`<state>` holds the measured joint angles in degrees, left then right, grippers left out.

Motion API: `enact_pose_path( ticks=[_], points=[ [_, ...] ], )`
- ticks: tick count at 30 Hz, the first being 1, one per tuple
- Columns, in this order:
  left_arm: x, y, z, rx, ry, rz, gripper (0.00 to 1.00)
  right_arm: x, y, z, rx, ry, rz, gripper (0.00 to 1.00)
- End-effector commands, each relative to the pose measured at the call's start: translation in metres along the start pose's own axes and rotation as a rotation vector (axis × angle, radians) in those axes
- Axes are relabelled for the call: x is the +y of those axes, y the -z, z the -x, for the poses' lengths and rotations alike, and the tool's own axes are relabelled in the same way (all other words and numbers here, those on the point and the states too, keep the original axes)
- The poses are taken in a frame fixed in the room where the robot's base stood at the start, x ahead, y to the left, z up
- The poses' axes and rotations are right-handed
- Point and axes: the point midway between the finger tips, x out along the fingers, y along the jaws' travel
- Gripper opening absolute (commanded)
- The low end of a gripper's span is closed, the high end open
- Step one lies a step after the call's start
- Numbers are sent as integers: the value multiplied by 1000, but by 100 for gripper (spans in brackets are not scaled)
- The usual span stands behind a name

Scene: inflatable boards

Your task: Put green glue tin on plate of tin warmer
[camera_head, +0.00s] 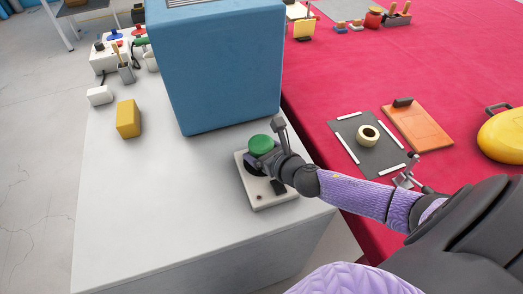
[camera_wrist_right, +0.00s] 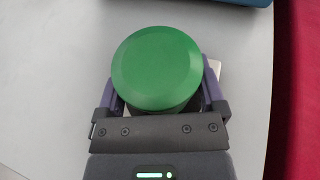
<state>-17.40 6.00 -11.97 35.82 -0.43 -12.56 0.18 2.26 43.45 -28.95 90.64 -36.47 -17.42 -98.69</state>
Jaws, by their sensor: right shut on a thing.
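The green glue tin (camera_head: 260,144) is held at the tin warmer (camera_head: 262,203), a pale box with a dark round plate (camera_head: 254,168) at the near end of the grey bench. The tin appears upright and over the plate; whether its base touches the plate is hidden. My right gripper (camera_head: 266,158) is shut on the tin. In the right wrist view the tin's round green top (camera_wrist_right: 157,68) sits between the fingers (camera_wrist_right: 165,95), with a pale corner of the warmer (camera_wrist_right: 214,68) showing behind.
A large blue box (camera_head: 218,65) stands on the bench just behind the warmer. A yellow block (camera_head: 128,118) lies at left. The red surface (camera_head: 330,95) at right holds a dark mat (camera_head: 350,140) with a tape roll and an orange board (camera_head: 418,128). The bench's left front is clear.

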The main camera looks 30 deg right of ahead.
Motion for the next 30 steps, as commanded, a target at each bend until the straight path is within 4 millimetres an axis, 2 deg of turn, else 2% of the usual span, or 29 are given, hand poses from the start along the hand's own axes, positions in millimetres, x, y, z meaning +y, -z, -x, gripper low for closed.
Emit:
enact_pose_path(
  ticks=[1, 2, 3, 11, 14, 24, 30],
  points=[
    [0, 0, -1, -1, 0, 0, 59, 0, 1, 0, 1, 0, 0, 93],
    [0, 0, -1, 0, 0, 1, 59, 0, 1, 0, 0, 0, 0, 99],
    [0, 0, -1, -1, 0, 1, 59, 0, 1, 0, 0, 0, 0, 100],
    [1, 0, 4, -1, -1, 3, 59, 0, -4, 2, 0, 0, 1, 100],
    [1, 0, 7, 0, -2, 3, 59, 0, -2, 16, 3, 0, 1, 100],
    [2, 2, 24, 2, -2, 4, 59, 0, -3, 92, 4, -1, 0, 100],
    [3, 3, 27, 2, -3, 6, 59, 0, -2, 117, 0, 0, 0, 100]
  ],
)
